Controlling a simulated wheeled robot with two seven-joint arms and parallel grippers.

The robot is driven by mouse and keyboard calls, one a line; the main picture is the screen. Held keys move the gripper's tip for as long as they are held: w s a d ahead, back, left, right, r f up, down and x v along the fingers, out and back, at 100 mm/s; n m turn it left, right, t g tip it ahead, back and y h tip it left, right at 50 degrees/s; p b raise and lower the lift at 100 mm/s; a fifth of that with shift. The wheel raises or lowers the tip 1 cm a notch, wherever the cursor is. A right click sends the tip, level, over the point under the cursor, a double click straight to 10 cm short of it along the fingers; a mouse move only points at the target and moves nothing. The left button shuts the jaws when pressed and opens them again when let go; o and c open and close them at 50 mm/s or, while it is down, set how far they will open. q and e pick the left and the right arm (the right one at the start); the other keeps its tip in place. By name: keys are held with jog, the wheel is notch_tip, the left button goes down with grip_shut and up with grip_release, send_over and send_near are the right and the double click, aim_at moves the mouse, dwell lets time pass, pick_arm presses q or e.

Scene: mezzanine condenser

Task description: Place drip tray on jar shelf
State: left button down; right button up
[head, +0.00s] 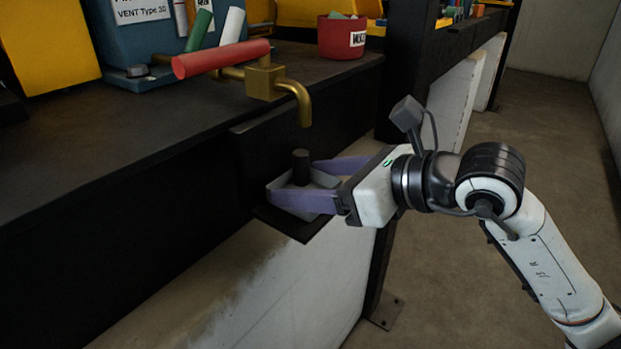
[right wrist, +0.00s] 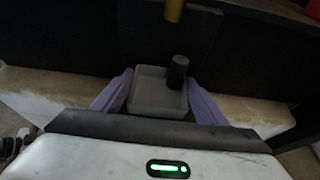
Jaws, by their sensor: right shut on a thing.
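The drip tray (head: 280,187) is a small, shallow grey square tray with a short black post (head: 301,166) at one corner. My right gripper (head: 293,183) is shut on it, with a purple finger on either side. The tray also shows between the fingers in the right wrist view (right wrist: 154,92), looking empty and roughly level. The jar shelf (head: 300,232) is a small black plate on the bench front, directly below the tray. Whether the tray touches it or hangs just above I cannot tell. My left gripper is not in view.
A brass spout (head: 300,100) with a red handle (head: 222,59) hangs over the tray; its end shows in the right wrist view (right wrist: 174,10). A red pot (head: 341,38) and a blue box (head: 150,45) stand on the dark bench (head: 110,140). Open floor (head: 545,150) lies right.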

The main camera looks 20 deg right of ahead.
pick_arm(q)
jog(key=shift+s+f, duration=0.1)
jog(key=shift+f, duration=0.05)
pick_arm(e)
jog(key=o, duration=1.2)
jog(key=shift+f, duration=0.1)
jog(key=shift+o, duration=0.2)
jog(key=shift+d+r, duration=0.1)
jog(key=shift+r, duration=0.1)
pick_arm(q)
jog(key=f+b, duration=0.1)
jog(key=b, duration=0.1)
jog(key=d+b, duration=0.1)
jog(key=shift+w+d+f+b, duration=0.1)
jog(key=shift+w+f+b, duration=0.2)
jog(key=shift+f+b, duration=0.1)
pick_arm(e)
jog(key=v, duration=1.2)
jog(key=shift+f, duration=0.15)
